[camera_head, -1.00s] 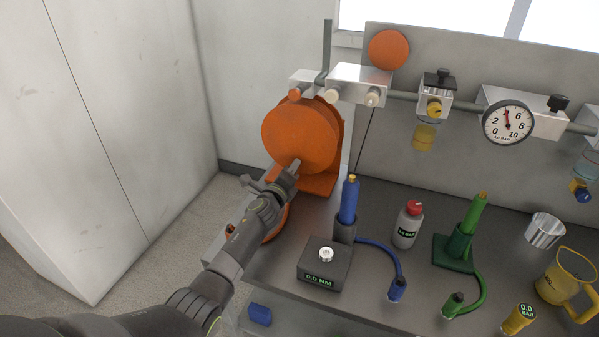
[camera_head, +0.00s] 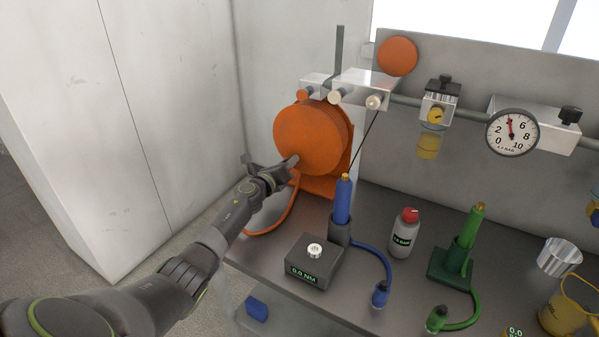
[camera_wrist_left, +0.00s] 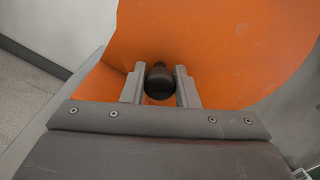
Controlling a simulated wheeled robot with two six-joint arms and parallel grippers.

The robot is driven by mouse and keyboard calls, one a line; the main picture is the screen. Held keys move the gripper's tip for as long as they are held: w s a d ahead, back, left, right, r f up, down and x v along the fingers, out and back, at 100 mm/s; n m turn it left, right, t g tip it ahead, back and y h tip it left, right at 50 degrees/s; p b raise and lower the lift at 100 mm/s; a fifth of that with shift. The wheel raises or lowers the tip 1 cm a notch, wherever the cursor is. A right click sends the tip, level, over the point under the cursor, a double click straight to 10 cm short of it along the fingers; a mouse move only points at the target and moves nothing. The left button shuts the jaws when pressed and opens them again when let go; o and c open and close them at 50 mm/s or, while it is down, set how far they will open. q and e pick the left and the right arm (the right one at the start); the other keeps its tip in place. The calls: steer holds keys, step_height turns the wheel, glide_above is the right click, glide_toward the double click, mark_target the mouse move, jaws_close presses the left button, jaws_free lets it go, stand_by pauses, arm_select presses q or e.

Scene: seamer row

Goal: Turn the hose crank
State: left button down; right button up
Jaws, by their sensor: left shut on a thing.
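The orange hose reel (camera_head: 310,135) stands at the back left of the bench, its round face toward me. My left gripper (camera_head: 287,166) is at the lower left of that face. In the left wrist view, my left gripper (camera_wrist_left: 160,88) is shut on a dark, rounded crank knob (camera_wrist_left: 159,82), with one finger on each side. The orange face of the reel (camera_wrist_left: 215,45) fills the space behind the knob. In the head view the knob is hidden by the gripper, and the crank's arm cannot be made out. My right gripper is not in view.
An orange hose (camera_head: 287,215) curves down beneath my left wrist. A black box with a display (camera_head: 314,262), a blue tool (camera_head: 343,200), a grey bottle (camera_head: 405,235) and a green tool (camera_head: 472,225) stand to the right. A pale cabinet (camera_head: 110,130) is at left.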

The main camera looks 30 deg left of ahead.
mark_target(283, 132)
arm_select(q)
steer(key=shift+w+r+m, duration=0.1)
steer(key=shift+r+m, duration=0.2)
steer(key=shift+m, duration=0.4)
steer(key=shift+a+r+m, duration=0.15)
steer(key=shift+a+m, duration=0.15)
steer(key=shift+a, duration=0.05)
steer(key=m, duration=0.1)
steer(key=a+r+m, duration=0.1)
steer(key=m, duration=0.1)
steer(key=shift+a+r, duration=0.25)
steer(key=shift+r, duration=0.05)
steer(key=shift+a+r+m, duration=0.35)
steer(key=shift+r+m, duration=0.2)
steer(key=shift+m, duration=0.45)
steer(key=r+m, duration=0.1)
steer(key=m, duration=0.1)
steer(key=r+m, duration=0.1)
steer(key=m, duration=0.1)
steer(key=shift+a+r, duration=0.3)
steer(key=shift+a, duration=0.05)
steer(key=shift+r+m+p, duration=0.2)
steer(key=shift+r+m, duration=0.25)
steer(key=shift+m, duration=0.35)
steer(key=shift+r+m+p, duration=0.15)
steer(key=shift+r+m, duration=0.25)
steer(key=shift+m, duration=0.4)
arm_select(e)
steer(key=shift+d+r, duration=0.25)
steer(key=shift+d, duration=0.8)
